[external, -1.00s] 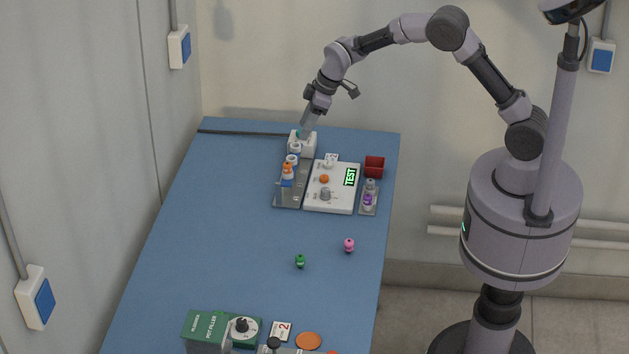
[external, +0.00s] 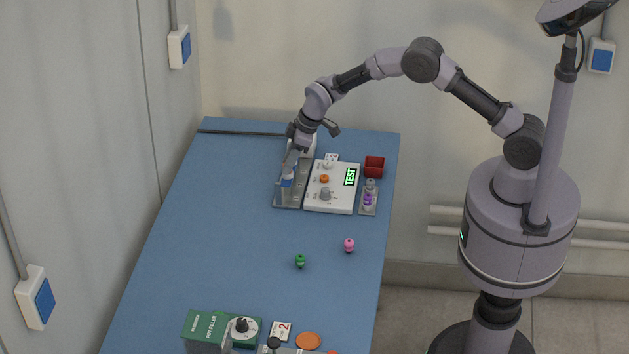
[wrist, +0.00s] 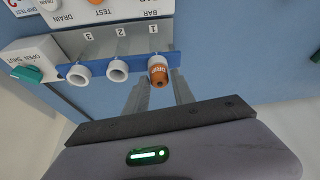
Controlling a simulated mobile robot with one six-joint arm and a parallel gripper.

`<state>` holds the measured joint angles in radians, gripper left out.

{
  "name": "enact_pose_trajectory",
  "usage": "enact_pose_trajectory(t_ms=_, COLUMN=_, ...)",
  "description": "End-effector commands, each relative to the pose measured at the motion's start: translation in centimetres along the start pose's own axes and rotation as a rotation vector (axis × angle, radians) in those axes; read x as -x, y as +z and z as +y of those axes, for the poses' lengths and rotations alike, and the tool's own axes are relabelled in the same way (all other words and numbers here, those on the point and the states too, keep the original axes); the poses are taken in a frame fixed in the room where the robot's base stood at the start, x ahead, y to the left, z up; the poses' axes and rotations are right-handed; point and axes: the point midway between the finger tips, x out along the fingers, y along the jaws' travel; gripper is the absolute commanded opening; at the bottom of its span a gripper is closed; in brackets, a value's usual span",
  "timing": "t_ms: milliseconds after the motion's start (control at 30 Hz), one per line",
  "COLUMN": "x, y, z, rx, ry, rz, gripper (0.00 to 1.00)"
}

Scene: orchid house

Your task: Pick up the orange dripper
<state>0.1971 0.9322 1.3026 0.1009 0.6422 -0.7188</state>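The orange dripper (wrist: 158,75) sits in slot 1 of a blue rack bar (wrist: 182,58) in the wrist view, its orange end sticking out of a white ring. My gripper (wrist: 157,88) is open, with one finger on each side of the dripper; I cannot tell whether either finger touches it. In the external view my gripper (external: 287,166) is over the rack on the grey plate (external: 290,200), and it hides the orange dripper there.
Two white rings (wrist: 117,70) in slots 2 and 3 show no dripper. A white test panel (external: 342,190) lies beside the rack, with a red bin (external: 374,165) behind. A green piece (external: 300,260) and a pink piece (external: 349,245) stand on the blue table (external: 220,235).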

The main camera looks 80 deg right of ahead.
Motion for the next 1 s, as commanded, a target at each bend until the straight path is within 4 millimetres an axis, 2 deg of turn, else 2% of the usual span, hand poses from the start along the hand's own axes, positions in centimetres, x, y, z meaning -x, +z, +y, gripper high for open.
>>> enact_pose_trajectory(t_ms=33, x=0.0, y=0.0, z=0.0, rx=0.0, ry=0.0, rz=0.0, gripper=0.18)
enact_pose_trajectory(t_ms=133, x=0.0, y=0.0, z=0.0, rx=0.0, ry=0.0, rz=0.0, gripper=0.0)
enact_pose_trajectory(t_ms=467, x=0.2, y=-0.1, z=0.0, rx=0.0, ry=0.0, rz=0.0, gripper=0.0)
enact_pose_trajectory(t_ms=567, x=0.9, y=-0.4, z=0.0, rx=0.001, ry=0.001, rz=0.001, gripper=0.0)
enact_pose_trajectory(t_ms=767, x=3.6, y=-1.6, z=0.0, rx=0.001, ry=0.001, rz=0.002, gripper=0.0)
enact_pose_trajectory(t_ms=1000, x=5.8, y=3.2, z=-1.6, rx=-0.001, ry=0.0, rz=-0.001, gripper=0.0)
